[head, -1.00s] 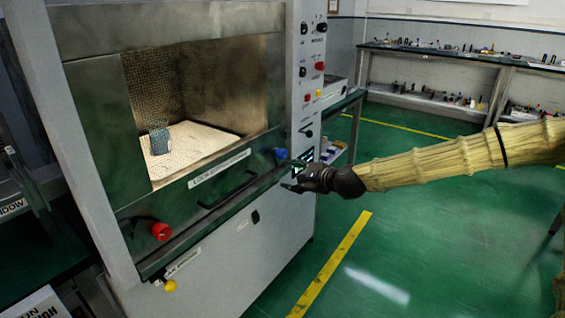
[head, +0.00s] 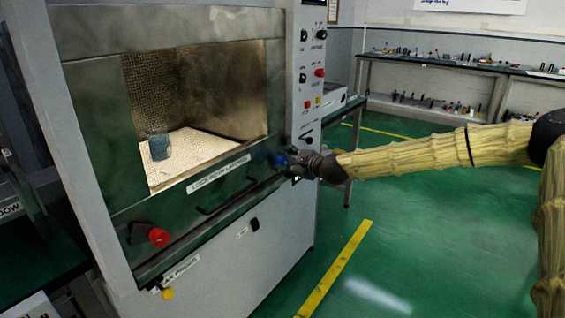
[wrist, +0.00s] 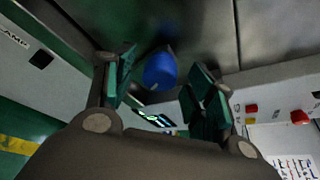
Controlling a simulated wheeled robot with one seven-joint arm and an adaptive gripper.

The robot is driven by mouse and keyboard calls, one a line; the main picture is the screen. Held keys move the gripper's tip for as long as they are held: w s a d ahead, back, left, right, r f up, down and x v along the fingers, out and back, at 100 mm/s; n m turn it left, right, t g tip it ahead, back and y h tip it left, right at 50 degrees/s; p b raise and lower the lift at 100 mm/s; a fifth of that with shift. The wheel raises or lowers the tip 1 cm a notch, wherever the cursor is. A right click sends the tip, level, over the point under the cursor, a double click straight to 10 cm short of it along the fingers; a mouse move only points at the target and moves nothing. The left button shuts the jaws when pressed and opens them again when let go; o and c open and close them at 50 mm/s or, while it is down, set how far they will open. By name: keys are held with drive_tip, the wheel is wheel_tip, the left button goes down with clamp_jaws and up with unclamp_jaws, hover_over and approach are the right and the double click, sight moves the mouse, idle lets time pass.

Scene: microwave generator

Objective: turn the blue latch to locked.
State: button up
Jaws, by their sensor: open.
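The blue latch (head: 281,160) is a small round knob at the right end of the door's lower frame on the microwave generator (head: 180,225). In the wrist view the blue latch (wrist: 160,71) lies between and just beyond the fingertips. My gripper (head: 289,162) reaches it from the right in the head view. In the wrist view my gripper (wrist: 158,82) is open, with one green-padded finger on each side of the latch. I cannot tell whether either finger touches it. The latch's turn position is not readable.
A red knob (head: 158,237) sits at the left end of the door frame, with a black handle (head: 228,195) between. A control panel (head: 312,75) with knobs and buttons rises near my gripper. A blue-grey container (head: 159,147) stands inside the chamber. Green floor is open at right.

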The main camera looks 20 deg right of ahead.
drive_tip(key=shift+x, duration=0.95)
drive_tip(key=c, duration=1)
drive_tip(key=shift+b, duration=0.5)
drive_tip(key=n+b, duration=0.1)
drive_tip(key=b, duration=0.1)
drive_tip(key=n+t+b, duration=0.1)
drive_tip(key=n+b, duration=0.1)
drive_tip(key=shift+f+t+h, duration=0.25)
drive_tip(key=shift+t+h, duration=0.05)
drive_tip(key=shift+h, duration=0.1)
drive_tip(key=n+t+b, duration=0.2)
drive_tip(key=n+b, duration=0.2)
drive_tip(key=shift+b, duration=0.3)
drive_tip(key=n+b, duration=0.2)
drive_tip(key=n+t+y+b, duration=0.1)
drive_tip(key=n+b, duration=0.1)
drive_tip(key=n, duration=0.1)
drive_tip(key=shift+n+t, duration=0.3)
drive_tip(key=shift+r+n+t+y+b, duration=0.15)
drive_tip(key=shift+n+y+b, duration=0.35)
drive_tip(key=shift+n, duration=0.6)
drive_tip(key=shift+r+n+t+y+b, duration=0.15)
drive_tip(key=shift+n+y+b, duration=0.35)
drive_tip(key=shift+n, duration=0.6)
